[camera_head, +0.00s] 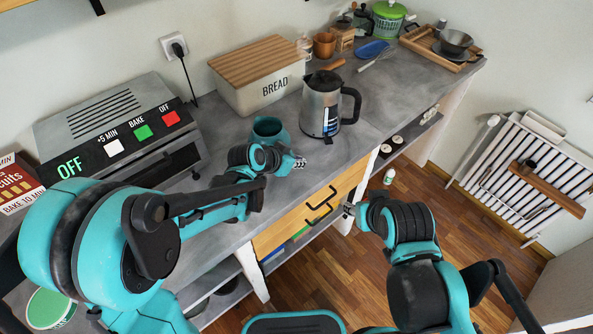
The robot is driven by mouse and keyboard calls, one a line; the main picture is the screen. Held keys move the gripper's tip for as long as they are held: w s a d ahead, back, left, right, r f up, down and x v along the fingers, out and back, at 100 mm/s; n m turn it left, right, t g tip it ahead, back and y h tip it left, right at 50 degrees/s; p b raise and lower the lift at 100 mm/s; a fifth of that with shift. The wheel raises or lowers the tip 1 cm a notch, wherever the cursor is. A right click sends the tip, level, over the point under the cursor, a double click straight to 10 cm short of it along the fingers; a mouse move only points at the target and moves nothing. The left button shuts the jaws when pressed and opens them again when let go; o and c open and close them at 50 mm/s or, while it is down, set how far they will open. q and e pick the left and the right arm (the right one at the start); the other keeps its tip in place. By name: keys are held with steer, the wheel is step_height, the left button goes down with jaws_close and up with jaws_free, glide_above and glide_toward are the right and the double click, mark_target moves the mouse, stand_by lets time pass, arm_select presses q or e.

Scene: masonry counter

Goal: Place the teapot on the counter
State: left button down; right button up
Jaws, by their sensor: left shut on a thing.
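A teal pot with a dark round opening (268,127), which I take to be the teapot, is at the counter (365,100) in front of the bread box. Its lower part is hidden behind my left gripper (298,163), which is shut on it near the counter's front edge. The grip point itself is hidden, and I cannot tell whether the pot touches the counter. My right gripper (347,210) is in front of the drawers, below the counter top, apart from the pot. Its fingers are too small to read.
A steel kettle (320,108) stands just right of the pot. The bread box (258,75) is behind and a toaster oven (118,130) at left. Bare counter lies right of the kettle. A wooden tray (425,42) with a bowl is at the far end.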

arm_select(q)
step_height(320, 180, down, 4)
steer(key=shift+a+f+b, duration=0.1)
steer(key=shift+f+b, duration=0.05)
steer(key=shift+b, duration=0.75)
steer(key=c, duration=2)
jaws_free()
steer(key=o, duration=0.4)
